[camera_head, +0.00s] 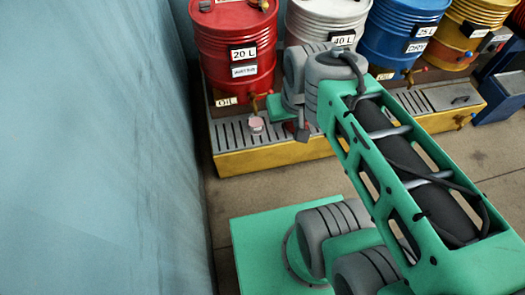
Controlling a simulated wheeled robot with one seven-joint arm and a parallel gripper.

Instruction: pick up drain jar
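A small pale object with a pinkish top (256,123), which looks like the drain jar, stands on the slatted grate below the brass tap (255,105) of the red drum. My gripper (302,131) is at the end of my green and grey arm, just right of the jar and apart from it in the picture. The grey wrist covers most of the gripper, and its fingers cannot be made out clearly. The jar does not appear to be held.
The red drum (235,35), a white drum (325,20), a blue drum (403,32) and a yellow drum (470,25) stand in a row. A blue wall (130,150) closes the left side. Some bare floor (222,200) shows in front.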

